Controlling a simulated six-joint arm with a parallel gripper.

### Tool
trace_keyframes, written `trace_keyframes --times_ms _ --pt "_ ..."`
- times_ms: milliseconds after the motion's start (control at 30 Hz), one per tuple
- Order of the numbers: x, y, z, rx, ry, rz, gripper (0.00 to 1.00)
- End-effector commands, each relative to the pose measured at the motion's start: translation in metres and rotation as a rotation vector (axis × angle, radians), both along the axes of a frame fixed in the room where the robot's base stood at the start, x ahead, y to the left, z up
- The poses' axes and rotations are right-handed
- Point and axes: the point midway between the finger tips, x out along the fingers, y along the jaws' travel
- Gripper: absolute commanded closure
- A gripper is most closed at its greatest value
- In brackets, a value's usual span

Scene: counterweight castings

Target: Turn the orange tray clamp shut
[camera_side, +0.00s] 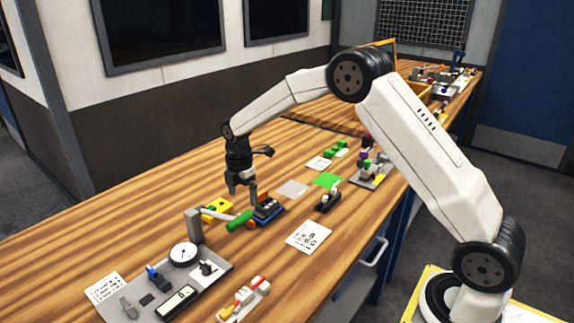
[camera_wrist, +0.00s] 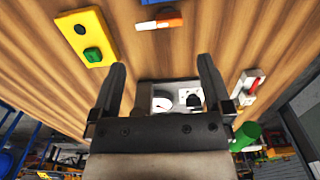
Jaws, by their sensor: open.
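The orange tray clamp (camera_wrist: 172,22) shows in the wrist view as a short orange and white bar near the top edge, beside a blue edge. In the side view a small orange part (camera_side: 250,226) sits at the near left end of the dark tray with a blue base (camera_side: 266,209); I take it to be the clamp. My gripper (camera_side: 242,188) points down above the tray area, apart from the clamp. In the wrist view my gripper (camera_wrist: 163,72) has its two fingers spread wide with nothing between them. The clamp's exact turn angle is unclear.
A yellow box (camera_side: 219,208) with a green button stands left of the tray. A grey arm with a green handle (camera_side: 240,221) reaches close to the tray. A grey plate with a white dial (camera_side: 184,254) lies nearer the camera.

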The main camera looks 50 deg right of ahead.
Motion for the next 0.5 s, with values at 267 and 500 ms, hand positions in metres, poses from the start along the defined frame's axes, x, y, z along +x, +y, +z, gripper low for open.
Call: trace_keyframes --times_ms 267,500 --pt "0.001 0.000 -0.003 0.000 0.002 0.009 0.00" --pt "0.001 0.000 -0.019 0.000 0.002 0.008 0.00"
